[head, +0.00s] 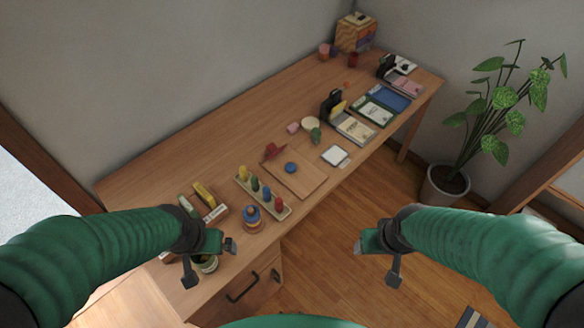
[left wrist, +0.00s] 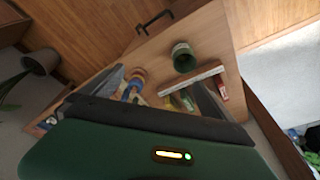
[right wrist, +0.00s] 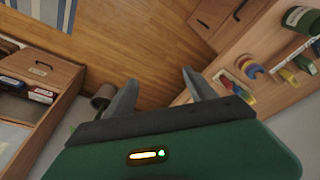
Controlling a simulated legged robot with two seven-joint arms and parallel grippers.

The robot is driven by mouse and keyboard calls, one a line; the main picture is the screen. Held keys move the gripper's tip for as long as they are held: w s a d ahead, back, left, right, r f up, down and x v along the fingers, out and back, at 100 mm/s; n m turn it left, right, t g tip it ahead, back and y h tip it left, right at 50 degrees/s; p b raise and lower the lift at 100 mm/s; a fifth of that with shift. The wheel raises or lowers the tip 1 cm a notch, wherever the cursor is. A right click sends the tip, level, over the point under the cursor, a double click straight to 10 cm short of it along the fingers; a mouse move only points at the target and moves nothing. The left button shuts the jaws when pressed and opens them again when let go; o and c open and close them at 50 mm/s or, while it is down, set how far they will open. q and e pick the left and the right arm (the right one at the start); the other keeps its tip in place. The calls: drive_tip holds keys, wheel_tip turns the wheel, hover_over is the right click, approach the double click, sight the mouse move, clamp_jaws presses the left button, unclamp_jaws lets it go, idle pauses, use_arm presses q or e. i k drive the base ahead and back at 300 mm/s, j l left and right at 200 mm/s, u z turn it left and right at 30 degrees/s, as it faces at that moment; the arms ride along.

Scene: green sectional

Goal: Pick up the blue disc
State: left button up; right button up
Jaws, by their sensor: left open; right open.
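A small round blue disc (head: 291,168) lies on a square wooden board (head: 300,183) on the desk, beside a red piece (head: 272,151). My left gripper (head: 210,262) is open and empty over the desk's near left edge, well short of the disc. My right gripper (head: 376,262) is open and empty in front of the desk, over the floor, also apart from the disc. The open fingers show in the left wrist view (left wrist: 160,92) and the right wrist view (right wrist: 160,92). I cannot make out the disc in either wrist view.
A ring stacker (head: 252,216) with a blue top and a peg board (head: 262,194) with several coloured pegs stand left of the wooden board. A white square (head: 335,155), books (head: 355,128) and a bookend are to its right. A potted plant (head: 446,186) stands on the floor.

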sight(290, 168)
drive_tip(key=k+u, duration=0.35)
drive_tip(key=u, duration=0.15)
drive_tip(key=k+j+u, duration=0.2)
drive_tip(key=u, duration=0.25)
drive_tip(key=i+l+u, duration=0.15)
drive_tip(key=l+u, duration=1)
drive_tip(key=l, duration=0.15)
drive_tip(key=l+u, duration=0.35)
drive_tip(key=l, duration=0.7)
drive_tip(key=k+l, duration=0.1)
drive_tip(key=l, duration=0.6)
